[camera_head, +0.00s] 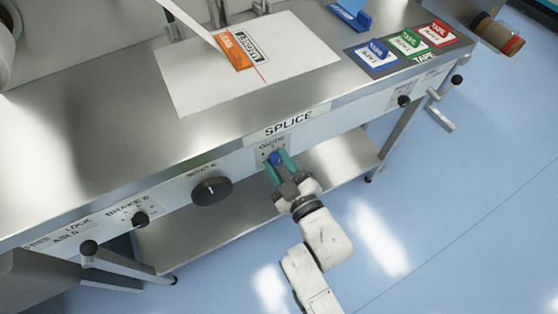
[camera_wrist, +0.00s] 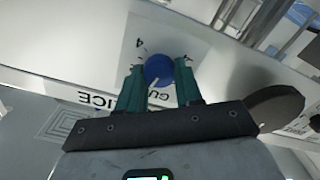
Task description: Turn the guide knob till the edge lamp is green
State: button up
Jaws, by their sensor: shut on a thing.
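The guide knob is a small blue round knob (camera_head: 276,157) on the front panel, just under the GUIDE label below the SPLICE sign. My gripper (camera_head: 279,162) reaches it from the front with its green fingers, one on each side of the knob. In the wrist view the blue knob (camera_wrist: 158,69) sits between the two green fingertips (camera_wrist: 159,76), and a pale pointer mark shows on it. My gripper is shut on the knob. I cannot make out an edge lamp or its colour in either view.
A large black knob (camera_head: 212,191) sits left of the guide knob on the same panel. Smaller black knobs (camera_head: 140,220) and levers stick out along the front. A lower steel shelf (camera_head: 340,165) lies under the bench. The blue floor in front is clear.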

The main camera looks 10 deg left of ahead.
jog(key=shift+m, duration=1.5)
jog(key=o, duration=1)
jog(key=shift+o, duration=0.2)
jog(key=v, duration=1)
jog(key=shift+s+d, duration=0.3)
jog(key=shift+d, duration=0.05)
